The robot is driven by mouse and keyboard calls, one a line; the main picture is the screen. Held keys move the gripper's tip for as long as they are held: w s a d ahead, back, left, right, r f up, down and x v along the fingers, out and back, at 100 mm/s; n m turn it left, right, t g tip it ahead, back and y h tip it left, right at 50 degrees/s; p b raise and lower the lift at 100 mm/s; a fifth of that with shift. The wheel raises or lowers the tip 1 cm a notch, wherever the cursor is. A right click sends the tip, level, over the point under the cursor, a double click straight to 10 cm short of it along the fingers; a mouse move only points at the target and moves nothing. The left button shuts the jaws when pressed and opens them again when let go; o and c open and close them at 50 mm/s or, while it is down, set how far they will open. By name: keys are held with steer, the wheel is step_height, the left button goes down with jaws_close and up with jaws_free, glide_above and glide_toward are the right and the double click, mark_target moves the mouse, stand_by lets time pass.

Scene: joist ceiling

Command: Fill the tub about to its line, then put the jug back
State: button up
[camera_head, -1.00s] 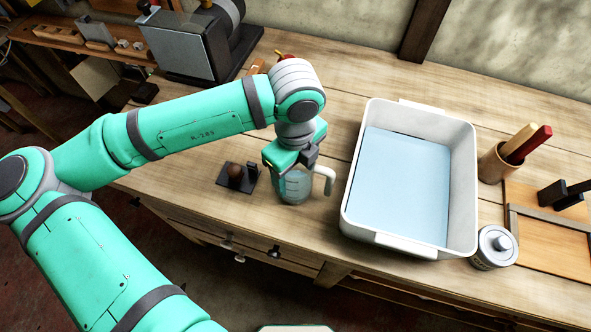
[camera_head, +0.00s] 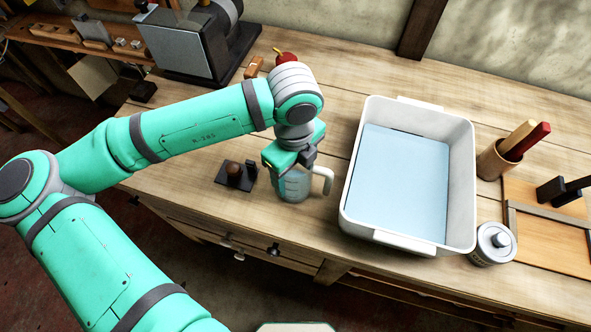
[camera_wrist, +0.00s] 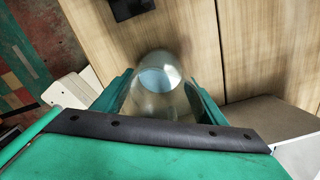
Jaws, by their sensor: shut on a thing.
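The clear jug (camera_head: 294,187) with a pale handle stands upright at the bench's front part, left of the tub. In the wrist view the jug (camera_wrist: 158,85) sits between my fingers, with pale blue water low inside. My gripper (camera_head: 293,160) is shut on the jug from above and hides its upper part. The white tub (camera_head: 459,190) holds a broad sheet of pale blue water. I cannot make out a fill line on its walls. Whether the jug's base touches the bench is hard to tell.
A small dark stand with a brown knob (camera_head: 234,172) is left of the jug. A grey machine (camera_head: 190,50) is at the back left. Bare bench lies behind the jug.

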steer(key=o, duration=1.9)
steer(key=shift+a, duration=0.15)
step_height(320, 180, up, 11)
steer(key=shift+f, duration=0.1)
steer(key=shift+s+a, duration=0.1)
